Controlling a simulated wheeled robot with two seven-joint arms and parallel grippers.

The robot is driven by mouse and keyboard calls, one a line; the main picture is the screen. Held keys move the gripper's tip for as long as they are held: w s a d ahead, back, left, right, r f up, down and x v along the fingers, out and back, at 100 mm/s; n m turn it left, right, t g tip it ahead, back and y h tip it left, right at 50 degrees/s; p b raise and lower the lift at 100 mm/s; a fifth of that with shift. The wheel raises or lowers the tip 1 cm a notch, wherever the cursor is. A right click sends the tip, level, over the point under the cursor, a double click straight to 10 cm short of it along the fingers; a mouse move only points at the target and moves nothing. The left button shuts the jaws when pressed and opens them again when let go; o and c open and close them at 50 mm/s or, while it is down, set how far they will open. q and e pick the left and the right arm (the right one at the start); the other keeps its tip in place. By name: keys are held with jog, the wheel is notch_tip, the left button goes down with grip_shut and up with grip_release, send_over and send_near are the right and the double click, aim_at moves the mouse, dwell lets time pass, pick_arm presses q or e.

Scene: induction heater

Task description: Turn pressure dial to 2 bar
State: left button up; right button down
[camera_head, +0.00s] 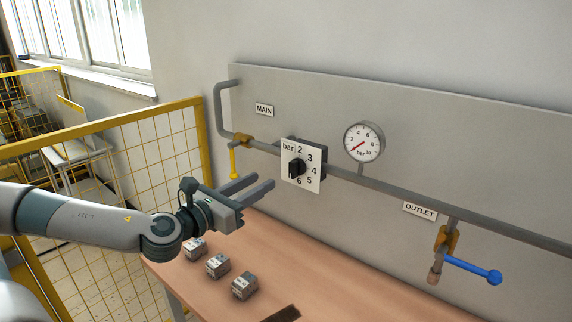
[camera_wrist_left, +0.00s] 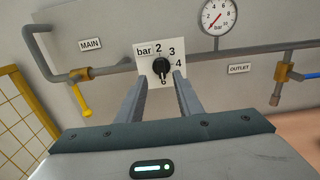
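The pressure dial is a black knob (camera_head: 297,167) on a white square plate (camera_head: 288,178) marked "bar" and 2 to 6, mounted on the pipe. In the left wrist view the knob (camera_wrist_left: 160,68) stands upright, with one end toward the 6; which end is the pointer is unclear. My left gripper (camera_head: 264,181) is open and empty, fingers pointing at the plate from the left. In the left wrist view its fingertips (camera_wrist_left: 160,79) spread either side of the knob's lower part, seemingly short of it. My right gripper is out of view.
A round gauge (camera_head: 364,143) has its red needle low, at lower left. A yellow-handled valve (camera_head: 234,162) and a blue-handled valve (camera_head: 472,269) hang on the pipe (camera_head: 400,188). Several small grey blocks (camera_head: 217,266) lie on the wooden table (camera_head: 330,280). A yellow mesh fence (camera_head: 150,145) stands left.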

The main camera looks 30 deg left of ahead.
aim_at(290, 165)
pick_arm(q)
jog(key=w+p, duration=0.1)
jog(key=w, duration=0.2)
jog(key=w+p, duration=0.2)
jog(key=w, duration=0.1)
jog(key=w+p, duration=0.2)
jog(key=w, duration=0.1)
jog(key=shift+w+d+r, duration=0.15)
jog(key=shift+w+d, duration=0.3)
jog(key=shift+w, duration=0.6)
grip_shut()
